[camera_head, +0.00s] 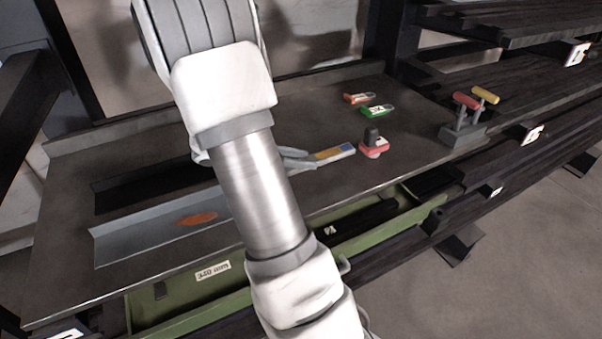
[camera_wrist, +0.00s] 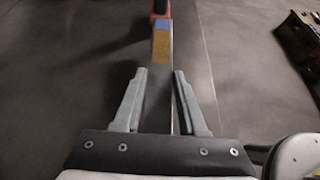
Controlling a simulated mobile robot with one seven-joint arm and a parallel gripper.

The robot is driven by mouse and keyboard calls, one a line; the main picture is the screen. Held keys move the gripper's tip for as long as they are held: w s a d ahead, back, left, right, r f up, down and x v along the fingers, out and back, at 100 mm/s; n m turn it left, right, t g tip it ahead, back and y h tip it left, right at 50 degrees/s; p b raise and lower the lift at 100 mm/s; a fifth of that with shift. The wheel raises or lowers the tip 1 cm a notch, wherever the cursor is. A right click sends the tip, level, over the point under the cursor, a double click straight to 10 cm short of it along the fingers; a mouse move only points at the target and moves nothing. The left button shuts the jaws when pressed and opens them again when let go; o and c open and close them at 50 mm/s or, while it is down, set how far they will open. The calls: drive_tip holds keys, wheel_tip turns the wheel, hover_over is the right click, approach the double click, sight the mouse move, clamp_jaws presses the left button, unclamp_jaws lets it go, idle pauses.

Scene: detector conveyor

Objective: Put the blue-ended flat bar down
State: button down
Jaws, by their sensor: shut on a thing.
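The flat bar (camera_head: 336,153) is grey with a yellow-orange band and a blue part near its far end. In the wrist view the bar (camera_wrist: 161,70) runs straight ahead between the two fingers. My gripper (camera_wrist: 160,75) is shut on the bar. In the head view my gripper (camera_head: 296,157) is partly hidden behind my arm, over the dark worktop (camera_head: 300,105). The bar's far end points right, towards a red block with a black knob (camera_head: 373,146). I cannot tell whether the bar touches the worktop.
Orange (camera_head: 357,98) and green (camera_head: 377,111) tagged pieces lie behind the red block. A grey stand (camera_head: 462,134) holds red and yellow handles at the right. A green drawer (camera_head: 160,318) is open below the front edge.

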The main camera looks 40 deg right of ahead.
drive_tip(key=shift+w+d+f, duration=0.2)
drive_tip(key=shift+w, duration=0.05)
drive_tip(key=shift+f+b, duration=0.65)
drive_tip(key=shift+f, duration=1.25)
drive_tip(key=shift+f, duration=0.2)
drive_tip(key=shift+c, duration=2.3)
unclamp_jaws()
